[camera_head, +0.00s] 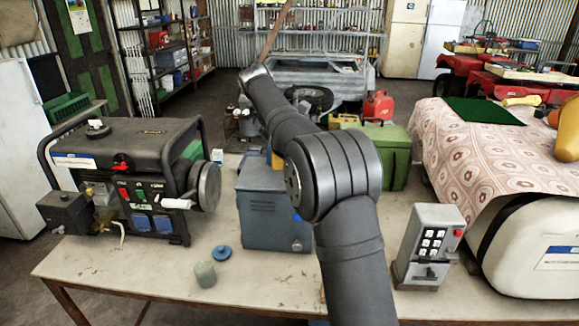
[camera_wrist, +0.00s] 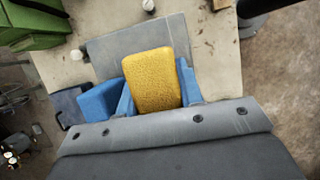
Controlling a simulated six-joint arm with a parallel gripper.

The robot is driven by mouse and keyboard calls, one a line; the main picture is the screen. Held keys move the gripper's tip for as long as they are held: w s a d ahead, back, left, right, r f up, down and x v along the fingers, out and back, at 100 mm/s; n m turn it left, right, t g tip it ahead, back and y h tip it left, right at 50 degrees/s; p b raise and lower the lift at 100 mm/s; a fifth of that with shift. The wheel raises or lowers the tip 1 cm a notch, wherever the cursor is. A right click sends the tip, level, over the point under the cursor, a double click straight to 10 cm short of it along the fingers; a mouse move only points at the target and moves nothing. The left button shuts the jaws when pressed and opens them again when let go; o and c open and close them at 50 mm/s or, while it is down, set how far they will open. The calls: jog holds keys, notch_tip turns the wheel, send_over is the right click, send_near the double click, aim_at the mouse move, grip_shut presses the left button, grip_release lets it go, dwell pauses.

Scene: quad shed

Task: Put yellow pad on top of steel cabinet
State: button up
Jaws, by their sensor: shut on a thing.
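The yellow pad (camera_wrist: 155,80) is held between the blue fingers of my gripper (camera_wrist: 160,92) in the wrist view. A flat grey surface (camera_wrist: 112,45), which looks like the top of the steel cabinet, lies beyond and below the pad. I cannot tell whether the pad touches it. In the head view the blue-grey steel cabinet (camera_head: 265,217) stands upright on the table, partly covered by my arm. A small yellow patch of the pad (camera_head: 276,158) shows at the cabinet's top edge. My gripper is mostly hidden behind my arm there.
A generator (camera_head: 130,175) stands left of the cabinet. A green box (camera_head: 388,155) is behind right, and a grey keypad box (camera_head: 428,245) is at right. A blue disc (camera_head: 222,253) and a small green cylinder (camera_head: 205,274) lie in front. The table (camera_head: 130,262) is bare at front left.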

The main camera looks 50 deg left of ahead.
jog(key=shift+f, duration=1.9)
jog(key=shift+f, duration=0.1)
jog(key=shift+f, duration=0.1)
jog(key=o, duration=0.9)
jog(key=shift+v, duration=3.9)
